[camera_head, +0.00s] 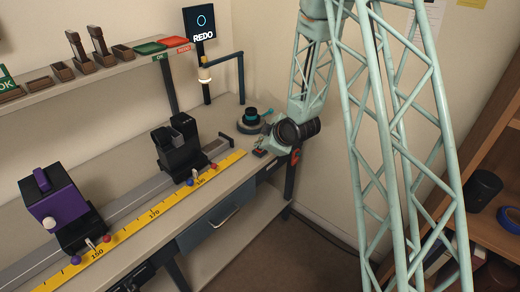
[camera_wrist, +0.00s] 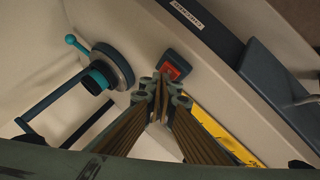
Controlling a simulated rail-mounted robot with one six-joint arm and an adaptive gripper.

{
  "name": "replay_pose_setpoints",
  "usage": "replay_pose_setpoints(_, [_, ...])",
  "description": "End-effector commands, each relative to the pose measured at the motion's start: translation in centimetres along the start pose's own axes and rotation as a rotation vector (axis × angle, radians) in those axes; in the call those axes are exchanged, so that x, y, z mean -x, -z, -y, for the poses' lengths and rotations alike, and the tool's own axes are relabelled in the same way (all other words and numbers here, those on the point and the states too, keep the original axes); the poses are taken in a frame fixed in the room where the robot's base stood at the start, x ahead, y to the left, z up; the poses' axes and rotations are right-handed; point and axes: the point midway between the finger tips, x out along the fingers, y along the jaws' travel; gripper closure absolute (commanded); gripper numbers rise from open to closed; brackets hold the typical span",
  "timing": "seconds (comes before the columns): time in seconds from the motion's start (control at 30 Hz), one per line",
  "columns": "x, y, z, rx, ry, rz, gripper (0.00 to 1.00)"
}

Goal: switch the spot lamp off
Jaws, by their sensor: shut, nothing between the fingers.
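A small red switch in a dark housing (camera_wrist: 173,68) sits on the bench top in the wrist view. It also shows in the head view (camera_head: 259,152) near the bench's right end. My gripper (camera_wrist: 163,92) is shut and empty, its fingertips just below the red switch in the wrist picture, partly overlapping its housing. I cannot tell whether they touch it. In the head view my gripper (camera_head: 268,146) is small, close beside the switch. A lamp-like head (camera_head: 205,75), pale with a yellow top, hangs from a dark blue arm. Whether it is lit is unclear.
A dark round base with a teal lever (camera_wrist: 108,68) stands left of the fingers, also in the head view (camera_head: 250,122). A yellow ruler (camera_head: 152,213) runs along the bench front. A black holder (camera_head: 178,147) and a purple unit (camera_head: 60,205) stand on the rail.

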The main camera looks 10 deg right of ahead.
Motion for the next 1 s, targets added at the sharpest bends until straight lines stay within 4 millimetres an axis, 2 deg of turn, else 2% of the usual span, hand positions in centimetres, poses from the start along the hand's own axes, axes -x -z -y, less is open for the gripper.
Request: replay_pose_setpoints(1.0, [0.61,0.44,-0.44,0.0,0.0,0.0,1.0])
